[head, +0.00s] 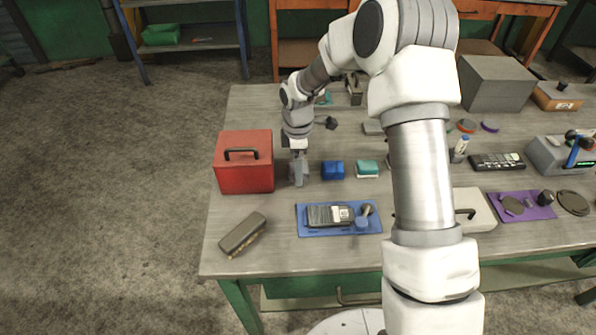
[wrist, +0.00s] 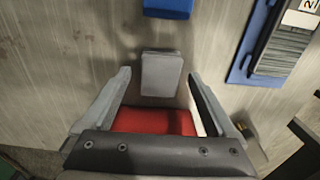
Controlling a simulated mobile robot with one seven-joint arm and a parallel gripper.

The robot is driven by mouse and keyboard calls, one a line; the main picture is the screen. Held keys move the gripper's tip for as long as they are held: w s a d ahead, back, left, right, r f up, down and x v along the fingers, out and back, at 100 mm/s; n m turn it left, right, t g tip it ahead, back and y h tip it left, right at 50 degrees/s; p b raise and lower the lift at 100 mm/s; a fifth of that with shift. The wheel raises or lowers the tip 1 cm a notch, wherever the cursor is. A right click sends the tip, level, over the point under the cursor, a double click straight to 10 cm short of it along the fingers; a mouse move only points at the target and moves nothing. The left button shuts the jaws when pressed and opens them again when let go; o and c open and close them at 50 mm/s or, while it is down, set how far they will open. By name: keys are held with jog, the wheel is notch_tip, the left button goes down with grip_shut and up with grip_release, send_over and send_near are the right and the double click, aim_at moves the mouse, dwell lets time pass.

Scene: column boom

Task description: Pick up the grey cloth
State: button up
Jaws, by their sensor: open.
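The grey cloth (wrist: 161,76) is a small folded block lying on the table. In the wrist view it shows between the tips of my open gripper (wrist: 159,73), with a gap to each finger. The jaws are empty and span wider than the cloth. In the head view my gripper (head: 299,172) points down just right of the red box. There I cannot clearly tell the cloth apart from the grey fingers. The height of the fingertips over the table is hard to judge.
The red toolbox (head: 245,177) stands close on the left; it also shows in the wrist view (wrist: 150,121). A blue folded cloth (head: 333,170) and a teal one (head: 367,169) lie to the right. A blue mat (head: 308,230) holding a meter lies in front.

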jog(key=c, duration=1.4)
jog(key=shift+c, duration=0.2)
jog(key=shift+r, duration=0.45)
jog(key=r, duration=0.3)
jog(key=shift+s+d+r, duration=0.1)
jog(key=shift+d+r, duration=0.3)
jog(key=s+d+r, duration=0.4)
jog(key=d+r, duration=0.2)
jog(key=d, duration=0.4)
jog(key=shift+s+r+p, duration=0.15)
jog(key=shift+s+p, duration=0.1)
jog(key=shift+p, duration=0.05)
